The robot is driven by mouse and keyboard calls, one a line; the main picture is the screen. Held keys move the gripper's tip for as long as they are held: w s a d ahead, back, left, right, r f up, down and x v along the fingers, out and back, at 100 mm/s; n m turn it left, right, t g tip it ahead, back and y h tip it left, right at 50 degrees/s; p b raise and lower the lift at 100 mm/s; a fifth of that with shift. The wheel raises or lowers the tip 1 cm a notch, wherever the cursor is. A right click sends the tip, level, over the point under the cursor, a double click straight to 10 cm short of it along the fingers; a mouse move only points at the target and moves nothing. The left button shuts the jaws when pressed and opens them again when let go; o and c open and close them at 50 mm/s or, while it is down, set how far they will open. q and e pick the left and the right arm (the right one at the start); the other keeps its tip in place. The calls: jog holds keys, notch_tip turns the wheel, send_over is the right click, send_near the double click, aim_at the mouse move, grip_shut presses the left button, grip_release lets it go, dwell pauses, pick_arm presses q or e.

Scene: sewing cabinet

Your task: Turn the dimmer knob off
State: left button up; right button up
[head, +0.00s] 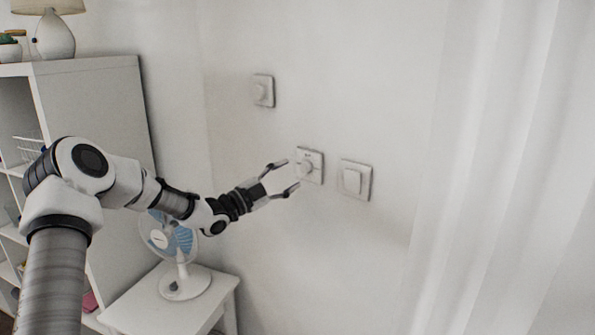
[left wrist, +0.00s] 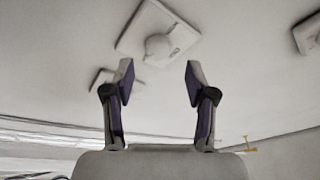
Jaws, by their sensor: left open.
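The dimmer knob (head: 307,167) is a pale round knob on a square white wall plate. In the left wrist view the knob (left wrist: 158,46) shows beyond the fingertips, roughly centred between them, with small dark marks on the plate beside it. My left gripper (head: 290,177) is open and empty, its two fingers spread toward this plate. In the left wrist view my left gripper (left wrist: 160,78) shows clear space between its fingers. The fingers look just short of the knob; I cannot tell whether they touch anything. My right gripper is not in view.
A second plate (head: 263,90) is higher on the wall to the left, and a rocker switch (head: 354,181) is close on the right. A fan (head: 183,283) stands on a small white table (head: 150,312) below my left arm. A white curtain (head: 500,170) hangs at right.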

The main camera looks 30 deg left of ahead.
aim_at(305, 168)
pick_arm(q)
jog(key=x, duration=0.3)
jog(key=shift+w+d, duration=0.2)
jog(key=shift+d, duration=0.25)
jog(key=shift+w+a, duration=0.1)
jog(key=shift+w, duration=0.25)
jog(key=shift+a+f, duration=0.1)
jog(key=shift+a, duration=0.2)
jog(key=shift+s+d, duration=0.1)
jog(key=shift+c, duration=0.3)
jog(key=shift+d, duration=0.2)
grip_shut()
jog(key=shift+n, duration=0.3)
